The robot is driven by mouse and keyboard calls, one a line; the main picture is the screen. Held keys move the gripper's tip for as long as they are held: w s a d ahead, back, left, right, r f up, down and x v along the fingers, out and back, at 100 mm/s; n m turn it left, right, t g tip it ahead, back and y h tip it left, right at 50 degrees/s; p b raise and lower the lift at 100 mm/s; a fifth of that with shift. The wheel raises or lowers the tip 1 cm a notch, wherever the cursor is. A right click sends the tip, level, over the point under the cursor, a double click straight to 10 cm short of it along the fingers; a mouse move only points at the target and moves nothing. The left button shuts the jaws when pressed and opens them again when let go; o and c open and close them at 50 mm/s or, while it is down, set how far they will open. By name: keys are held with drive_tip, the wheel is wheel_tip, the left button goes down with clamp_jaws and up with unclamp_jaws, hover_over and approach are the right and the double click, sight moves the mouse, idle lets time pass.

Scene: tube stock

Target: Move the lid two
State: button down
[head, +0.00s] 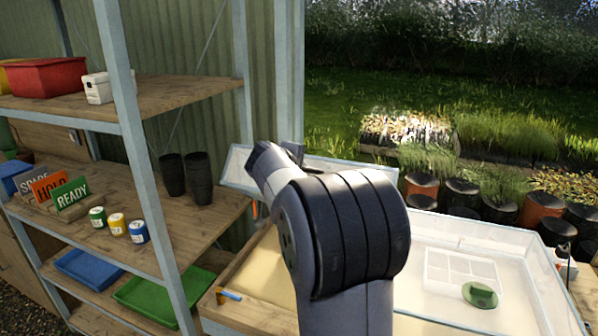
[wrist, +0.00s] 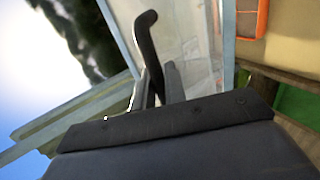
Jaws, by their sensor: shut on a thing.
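A clear panel with a pale frame, which looks like a lid, is tilted up behind my arm in the head view (head: 350,169). It also fills the upper middle of the wrist view (wrist: 195,45). I cannot read any number on the panel. In the head view my arm hides the fingertips and the middle of the panel. A second clear cover with a pale frame (head: 535,262) lies over the right-hand bed.
The left bed (head: 265,262) is uncovered and sandy. A white divided tray (head: 447,268) with a green disc (head: 480,294) shows in the right bed. A metal-posted shelf (head: 115,185) with black pots (head: 197,178) stands close on the left. Several pots line the back right.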

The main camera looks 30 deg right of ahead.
drive_tip(key=shift+d+r, duration=0.1)
idle(0.3)
drive_tip(key=c, duration=1.5)
unclamp_jaws()
drive_tip(key=shift+c, duration=0.2)
drive_tip(key=b+v, duration=0.2)
drive_tip(key=v, duration=0.8)
drive_tip(key=shift+s+a+r, duration=0.15)
drive_tip(key=shift+s+a, duration=0.05)
drive_tip(key=shift+a, duration=0.1)
